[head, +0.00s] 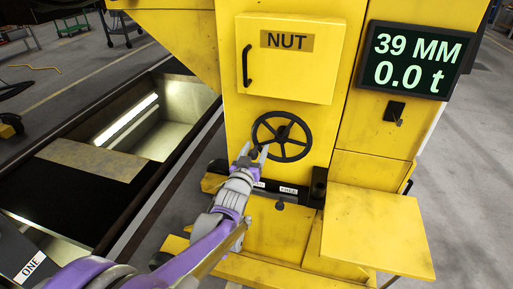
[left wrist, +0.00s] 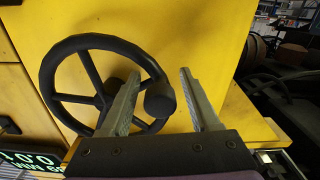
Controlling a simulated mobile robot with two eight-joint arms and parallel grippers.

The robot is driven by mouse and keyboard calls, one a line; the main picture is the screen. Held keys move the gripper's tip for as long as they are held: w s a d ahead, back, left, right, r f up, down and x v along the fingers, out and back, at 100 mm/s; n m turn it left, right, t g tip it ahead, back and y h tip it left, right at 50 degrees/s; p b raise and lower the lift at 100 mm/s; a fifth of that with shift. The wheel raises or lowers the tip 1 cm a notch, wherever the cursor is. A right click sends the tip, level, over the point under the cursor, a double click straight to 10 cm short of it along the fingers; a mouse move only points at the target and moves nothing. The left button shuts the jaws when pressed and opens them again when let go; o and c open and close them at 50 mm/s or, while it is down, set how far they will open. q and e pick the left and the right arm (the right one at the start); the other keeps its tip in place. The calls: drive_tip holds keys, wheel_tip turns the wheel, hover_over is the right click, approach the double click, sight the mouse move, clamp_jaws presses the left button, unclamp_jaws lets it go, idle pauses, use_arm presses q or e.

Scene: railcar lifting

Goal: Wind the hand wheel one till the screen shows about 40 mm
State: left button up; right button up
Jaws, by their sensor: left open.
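The black hand wheel (head: 300,149) is on the front of the yellow jack stand, below the door marked NUT. The screen (head: 417,60) at upper right reads 39 MM and 0.0 t. My left gripper (head: 256,151) is at the wheel's left side with its fingers apart. In the left wrist view the wheel (left wrist: 48,92) fills the left part, and its round black knob (left wrist: 160,99) lies between the two open fingers (left wrist: 160,100). The fingers do not close on the knob; whether one touches it I cannot tell. My right gripper is not in view.
The yellow NUT door (head: 285,75) with a black handle is above the wheel. A yellow shelf (head: 378,230) juts out at lower right. A pit (head: 150,125) lies left of the stand, with a plate marked ONE (head: 32,265) at lower left.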

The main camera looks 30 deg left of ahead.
use_arm(q)
drive_tip(key=shift+w+a, duration=0.15)
drive_tip(key=shift+w, duration=0.35)
drive_tip(key=c, duration=1)
drive_tip(key=shift+s, duration=0.1)
idle(0.5)
